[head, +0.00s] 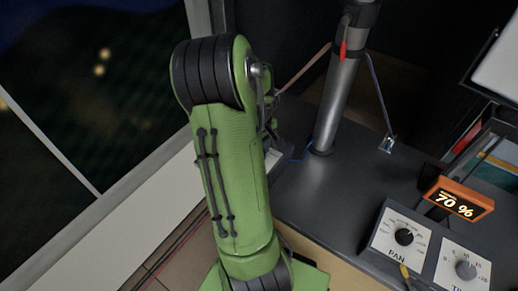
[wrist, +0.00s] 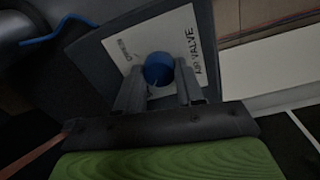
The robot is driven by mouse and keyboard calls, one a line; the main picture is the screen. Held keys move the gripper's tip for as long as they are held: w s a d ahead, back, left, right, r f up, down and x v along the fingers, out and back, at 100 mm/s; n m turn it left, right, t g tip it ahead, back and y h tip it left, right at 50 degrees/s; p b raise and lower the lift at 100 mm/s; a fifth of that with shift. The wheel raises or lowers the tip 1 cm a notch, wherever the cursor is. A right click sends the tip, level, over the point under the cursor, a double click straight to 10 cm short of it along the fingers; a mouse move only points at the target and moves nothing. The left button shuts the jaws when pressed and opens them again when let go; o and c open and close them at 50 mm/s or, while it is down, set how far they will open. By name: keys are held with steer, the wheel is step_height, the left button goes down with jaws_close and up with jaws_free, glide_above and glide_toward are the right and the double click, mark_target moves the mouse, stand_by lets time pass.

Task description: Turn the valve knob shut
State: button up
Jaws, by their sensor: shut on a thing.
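The valve knob (wrist: 158,69) is a round blue knob on a pale plate (wrist: 118,52) lettered "AIR VALVE", with "OPEN" printed at its left in the wrist view. My gripper (wrist: 159,88) has one finger on each side of the knob and is shut on it. The knob's lower part is partly hidden by the gripper. In the head view my green arm covers the valve, and the knob is not visible there.
A grey pole (head: 334,104) with a red tag stands on the dark counter (head: 345,196). A PAN dial box (head: 397,240), a second dial box (head: 463,270) and an orange "70 %" display (head: 459,199) stand at right. A blue tube (wrist: 58,27) runs beside the valve.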

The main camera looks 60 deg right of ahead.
steer(key=o, duration=1)
steer(key=shift+o, duration=0.2)
step_height(320, 180, up, 16)
steer(key=p, duration=0.4)
steer(key=shift+a, duration=0.3)
steer(key=shift+w+f, duration=0.1)
